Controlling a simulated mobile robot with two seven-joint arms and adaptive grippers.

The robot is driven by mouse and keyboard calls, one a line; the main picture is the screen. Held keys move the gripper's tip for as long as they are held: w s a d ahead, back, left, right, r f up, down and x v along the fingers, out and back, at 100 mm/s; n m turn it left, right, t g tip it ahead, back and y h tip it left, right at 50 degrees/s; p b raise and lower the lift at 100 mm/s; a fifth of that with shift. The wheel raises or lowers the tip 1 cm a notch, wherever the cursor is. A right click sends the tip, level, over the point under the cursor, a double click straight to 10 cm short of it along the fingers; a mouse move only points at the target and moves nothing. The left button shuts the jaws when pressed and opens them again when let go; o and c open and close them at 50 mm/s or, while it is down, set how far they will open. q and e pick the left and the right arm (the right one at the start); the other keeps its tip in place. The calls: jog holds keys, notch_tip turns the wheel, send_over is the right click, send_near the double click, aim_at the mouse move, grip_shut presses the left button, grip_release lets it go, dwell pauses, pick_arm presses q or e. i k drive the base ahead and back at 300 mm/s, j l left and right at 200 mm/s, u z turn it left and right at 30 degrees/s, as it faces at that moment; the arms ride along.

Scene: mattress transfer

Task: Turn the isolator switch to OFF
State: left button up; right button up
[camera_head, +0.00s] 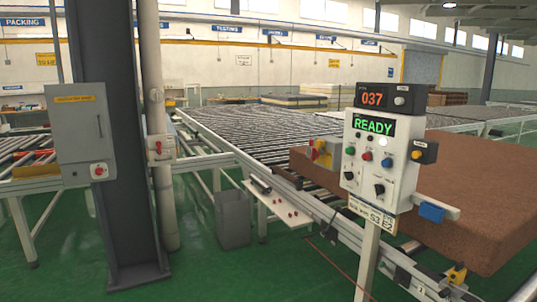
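A grey metal cabinet (82,130) is fixed to the dark steel column at the left, with a yellow label near its top. A red rotary switch (99,170) sits on a light plate at the cabinet's lower right corner. Another small box with a red handle (158,147) is on the pale pipe beside the column. A yellow and red switch (320,152) sits on the left side of the control panel. The frame does not show clearly which of these is the isolator, and their ON/OFF marks are too small to read. Neither of my grippers is in view.
The control panel (372,185) on a post shows "037" and "READY". A brown mattress block (480,205) lies on the roller conveyor (245,130) behind it. A grey bin (233,219) stands on the green floor. The floor in front of the column is clear.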

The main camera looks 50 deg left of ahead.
aim_at(314, 153)
jog(key=u, duration=1.25)
jog(key=z, duration=0.35)
